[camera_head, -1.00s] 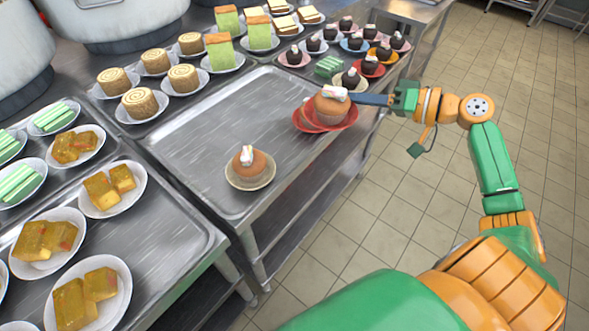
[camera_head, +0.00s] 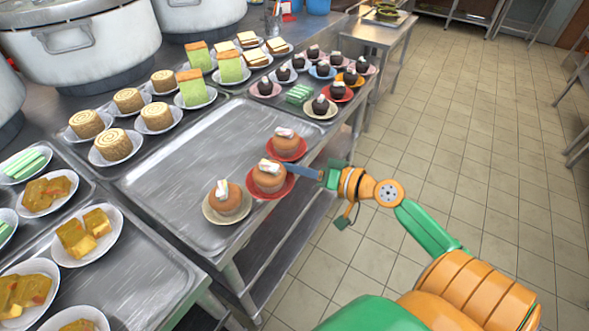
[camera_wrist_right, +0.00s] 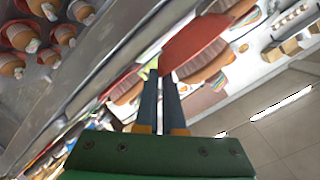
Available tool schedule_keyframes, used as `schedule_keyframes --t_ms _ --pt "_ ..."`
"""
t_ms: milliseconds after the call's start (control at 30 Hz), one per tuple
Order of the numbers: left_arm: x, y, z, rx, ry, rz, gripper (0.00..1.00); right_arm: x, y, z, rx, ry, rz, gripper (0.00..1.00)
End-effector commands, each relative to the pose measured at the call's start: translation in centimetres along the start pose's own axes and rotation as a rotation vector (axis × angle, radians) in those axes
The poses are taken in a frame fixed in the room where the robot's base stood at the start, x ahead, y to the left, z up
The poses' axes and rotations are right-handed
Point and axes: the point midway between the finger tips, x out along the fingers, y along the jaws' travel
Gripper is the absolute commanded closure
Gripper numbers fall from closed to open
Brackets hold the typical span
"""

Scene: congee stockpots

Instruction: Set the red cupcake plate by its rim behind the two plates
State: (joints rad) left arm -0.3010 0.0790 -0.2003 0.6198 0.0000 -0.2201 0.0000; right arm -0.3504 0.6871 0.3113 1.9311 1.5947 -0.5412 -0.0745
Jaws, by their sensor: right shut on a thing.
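My right gripper (camera_head: 296,168) is shut on the near rim of a red plate (camera_head: 284,190) that carries a brown cupcake (camera_head: 268,180) with a whitish topping. The held plate looks about level, at the right edge of the bare metal tray; I cannot tell whether it touches the tray. A second red plate (camera_head: 302,153) with a cupcake stands just behind it. A cream plate (camera_head: 212,216) with a cupcake (camera_head: 226,198) stands in front of it, to the left. In the right wrist view, the fingers (camera_wrist_right: 161,78) meet the red plate (camera_wrist_right: 195,42). My left gripper is out of view.
The metal tray (camera_head: 178,188) is clear on its left and far parts. Roll cakes (camera_head: 114,143) stand along its left. Chocolate cupcakes on small plates (camera_head: 320,106) stand beyond it. Large pots (camera_head: 80,40) are at the back left. Tiled floor (camera_head: 430,150) lies to the right.

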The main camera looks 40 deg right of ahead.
Motion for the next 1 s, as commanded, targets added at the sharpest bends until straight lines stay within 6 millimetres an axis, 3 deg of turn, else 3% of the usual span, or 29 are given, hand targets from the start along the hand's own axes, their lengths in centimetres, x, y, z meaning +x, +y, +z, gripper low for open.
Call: schedule_keyframes --t_ms 333,400,467,767,867,1000 --pt "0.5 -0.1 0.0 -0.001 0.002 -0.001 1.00 0.2 0.7 0.6 -0.001 0.001 -0.001 1.00" --pt "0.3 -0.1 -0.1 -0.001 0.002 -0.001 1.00 0.2 0.6 0.5 -0.001 0.000 0.000 0.76" --pt "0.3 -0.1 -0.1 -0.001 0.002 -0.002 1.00 0.2 0.6 0.5 -0.001 0.000 0.000 0.65" --pt "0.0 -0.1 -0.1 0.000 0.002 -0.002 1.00 0.1 0.4 0.3 -0.001 0.000 0.000 0.65" --pt "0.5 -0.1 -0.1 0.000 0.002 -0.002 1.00 -0.7 0.7 0.5 0.001 0.001 0.002 0.65" --pt "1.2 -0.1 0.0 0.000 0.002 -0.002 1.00 -3.3 0.8 0.7 0.000 -0.002 0.003 0.65"
